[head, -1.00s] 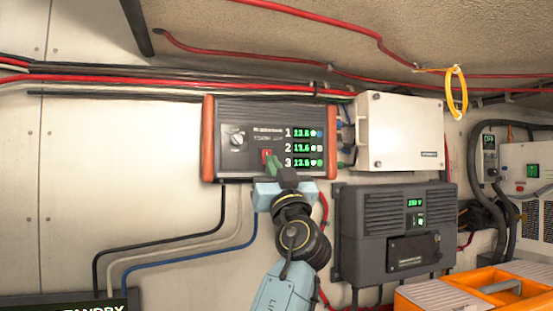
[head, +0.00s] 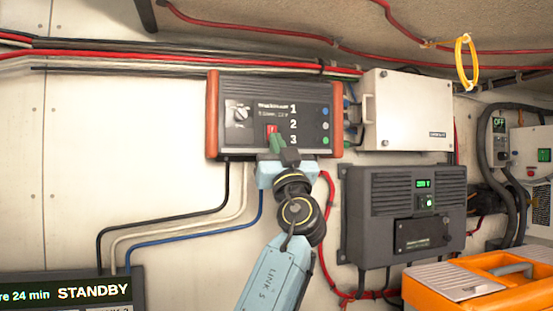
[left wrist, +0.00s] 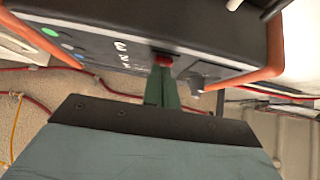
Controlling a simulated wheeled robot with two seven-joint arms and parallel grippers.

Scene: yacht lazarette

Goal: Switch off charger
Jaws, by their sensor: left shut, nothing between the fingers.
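The charger (head: 247,108) is a dark grey box with orange-red sides on the wall. It has a knob, a red rocker switch (head: 271,130) and the numbers 1, 2 and 3, with no lit readings beside them. My left gripper (head: 277,143) is shut and empty, its green fingertips at the lower edge of the red switch. In the left wrist view the fingertips (left wrist: 162,70) sit right at the red switch (left wrist: 163,59) and partly hide it; I cannot tell whether they touch. My right gripper is not in view.
A white box (head: 409,110) and a dark grey unit with a green display (head: 390,220) are on the wall at right. A small panel at far right reads OFF (head: 499,124). An orange toolbox (head: 470,290) is below. A screen at lower left reads STANDBY (head: 95,293).

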